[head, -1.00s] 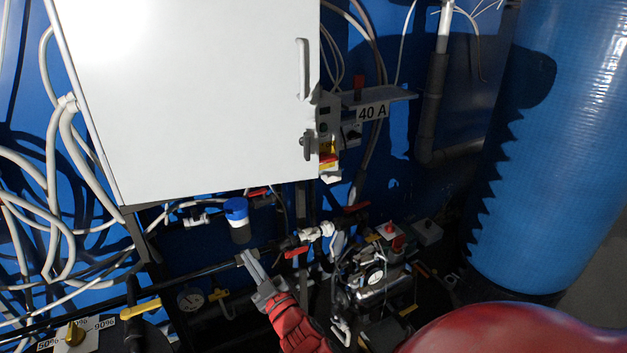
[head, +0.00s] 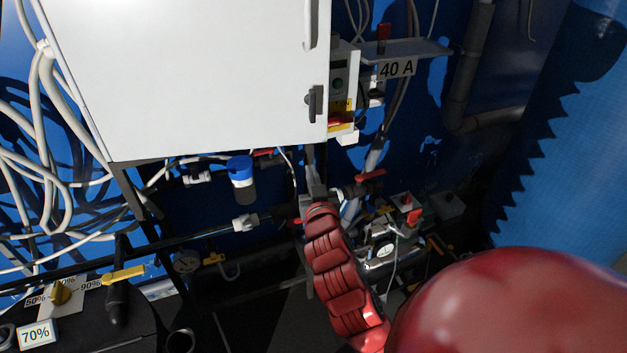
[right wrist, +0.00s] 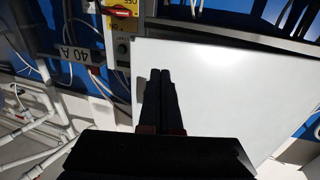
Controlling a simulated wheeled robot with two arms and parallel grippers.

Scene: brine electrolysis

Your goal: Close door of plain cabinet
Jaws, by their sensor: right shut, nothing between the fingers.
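The plain white cabinet (head: 190,80) fills the upper left of the head view, its front door facing me. The door has a pale bar handle (head: 310,24) and a dark latch (head: 315,104) near its right edge. Whether the door sits flush or slightly ajar, I cannot tell. My right gripper (head: 312,168) is shut and empty, just below the door's lower right corner. In the right wrist view the shut fingers (right wrist: 160,82) lie in front of the white panel (right wrist: 220,85); contact cannot be made out. My left gripper is not in view.
A switch panel (head: 340,90) and a shelf marked 40 A (head: 415,50) stand right of the cabinet. Pipes, a blue-capped filter (head: 240,170) and valves lie below. A large blue tank (head: 560,150) stands at the right. White hoses (head: 45,180) hang at the left.

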